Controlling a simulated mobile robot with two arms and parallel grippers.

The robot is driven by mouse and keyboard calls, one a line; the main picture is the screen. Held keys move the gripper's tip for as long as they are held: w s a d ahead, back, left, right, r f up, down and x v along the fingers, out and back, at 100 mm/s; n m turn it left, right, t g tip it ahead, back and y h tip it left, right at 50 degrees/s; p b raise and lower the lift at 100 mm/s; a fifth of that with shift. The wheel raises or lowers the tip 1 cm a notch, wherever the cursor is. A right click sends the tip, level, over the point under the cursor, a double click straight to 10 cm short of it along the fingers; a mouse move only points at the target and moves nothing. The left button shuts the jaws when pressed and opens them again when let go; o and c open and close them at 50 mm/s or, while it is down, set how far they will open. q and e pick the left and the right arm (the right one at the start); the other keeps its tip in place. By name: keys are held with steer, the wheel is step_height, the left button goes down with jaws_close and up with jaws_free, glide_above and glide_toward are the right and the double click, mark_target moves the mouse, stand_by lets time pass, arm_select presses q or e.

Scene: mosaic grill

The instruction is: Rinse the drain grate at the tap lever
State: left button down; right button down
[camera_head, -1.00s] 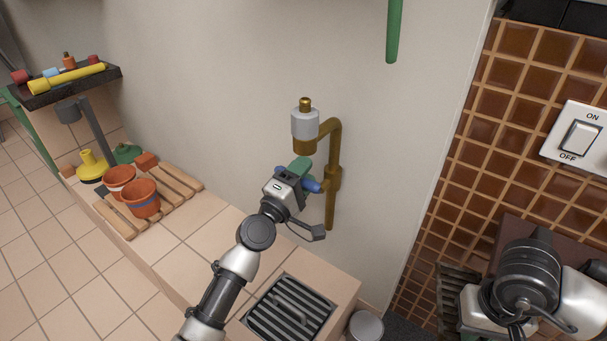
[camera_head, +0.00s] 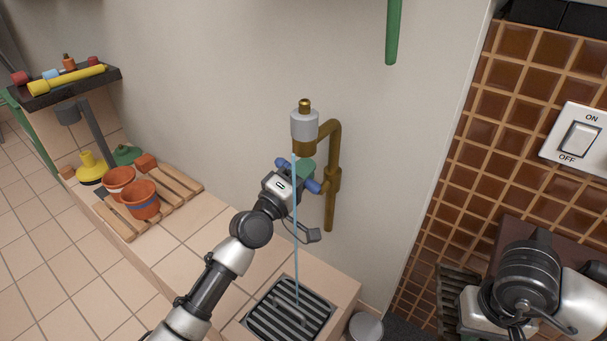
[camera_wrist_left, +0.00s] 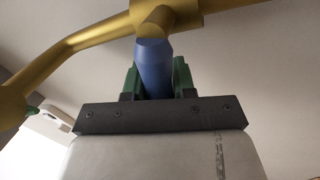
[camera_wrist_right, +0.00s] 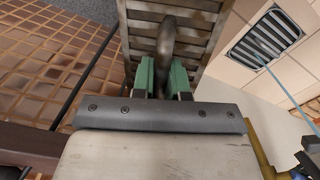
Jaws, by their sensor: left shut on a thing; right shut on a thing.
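The brass tap (camera_head: 334,150) with a grey collar stands by the wall. My left gripper (camera_head: 305,175) is shut on its blue tap lever (camera_head: 281,162); the left wrist view shows the lever (camera_wrist_left: 154,68) between green fingers. A thin blue stream of water (camera_head: 296,240) falls from the tap onto the dark slatted drain grate (camera_head: 262,318) in the tiled ledge. The drain grate (camera_wrist_right: 285,28) also shows in the right wrist view. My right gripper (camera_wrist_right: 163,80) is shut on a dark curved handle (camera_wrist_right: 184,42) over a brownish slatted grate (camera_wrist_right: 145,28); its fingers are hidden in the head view.
Terracotta pots (camera_head: 141,198) stand on a wooden slatted rack (camera_head: 184,182) at the left of the ledge. A black shelf (camera_head: 75,88) holds a yellow tube. A switch (camera_head: 580,139) is on the brown tiled wall at right. A green pole (camera_head: 394,30) hangs above.

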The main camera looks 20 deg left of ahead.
arm_select(q)
steer(key=c, duration=0.9)
jaws_free()
steer(key=v, duration=1.2)
steer(key=shift+p, duration=0.3)
